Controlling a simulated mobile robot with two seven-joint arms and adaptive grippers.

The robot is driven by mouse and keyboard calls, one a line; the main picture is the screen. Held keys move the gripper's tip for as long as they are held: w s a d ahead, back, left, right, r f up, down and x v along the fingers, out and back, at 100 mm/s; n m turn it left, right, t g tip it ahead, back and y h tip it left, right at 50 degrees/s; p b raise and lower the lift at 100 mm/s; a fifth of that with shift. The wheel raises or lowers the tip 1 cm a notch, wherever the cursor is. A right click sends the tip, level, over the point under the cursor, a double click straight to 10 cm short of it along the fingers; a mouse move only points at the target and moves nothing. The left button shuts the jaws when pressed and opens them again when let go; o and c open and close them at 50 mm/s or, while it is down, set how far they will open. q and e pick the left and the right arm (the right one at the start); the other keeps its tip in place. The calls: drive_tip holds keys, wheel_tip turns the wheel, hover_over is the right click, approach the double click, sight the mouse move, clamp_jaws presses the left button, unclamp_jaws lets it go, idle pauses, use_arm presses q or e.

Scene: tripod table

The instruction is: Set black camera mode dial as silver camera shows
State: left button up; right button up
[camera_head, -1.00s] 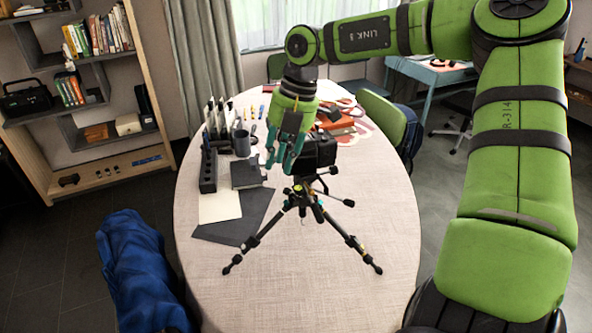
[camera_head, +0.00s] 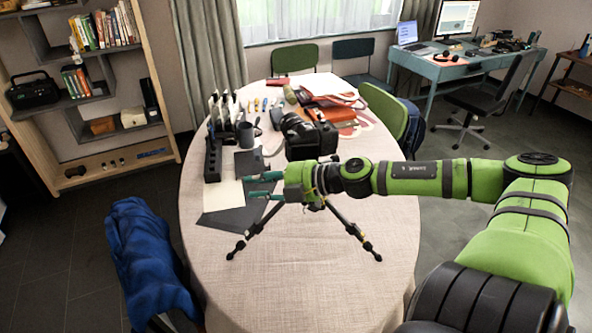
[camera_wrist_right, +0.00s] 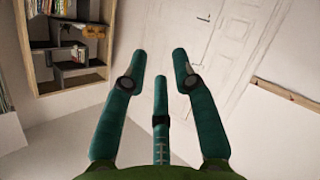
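The black camera (camera_head: 308,136) sits on top of a black tripod (camera_head: 345,225) standing on the oval table (camera_head: 310,285). Its mode dial is too small to make out. My right gripper (camera_head: 256,187) is in front of the tripod's upper part, below the camera, with its teal fingers pointing left. My left gripper is not in view.
A dark organizer (camera_head: 212,160), a grey mug (camera_head: 244,136) and dark and pale sheets (camera_head: 240,218) lie on the left of the table. Orange and red items (camera_head: 335,110) lie behind the camera. A blue-draped chair (camera_head: 150,265) stands at the left.

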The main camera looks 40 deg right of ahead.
drive_tip(key=s+f+m+g+h, duration=0.2)
drive_tip(key=s+f+m+h, duration=0.7)
drive_tip(key=f, duration=0.7)
drive_tip(key=shift+s+a+f+m+h, duration=0.15)
drive_tip(key=shift+s+m+h, duration=0.25)
drive_tip(key=shift+s+m, duration=1.1)
drive_tip(key=shift+w, duration=0.25)
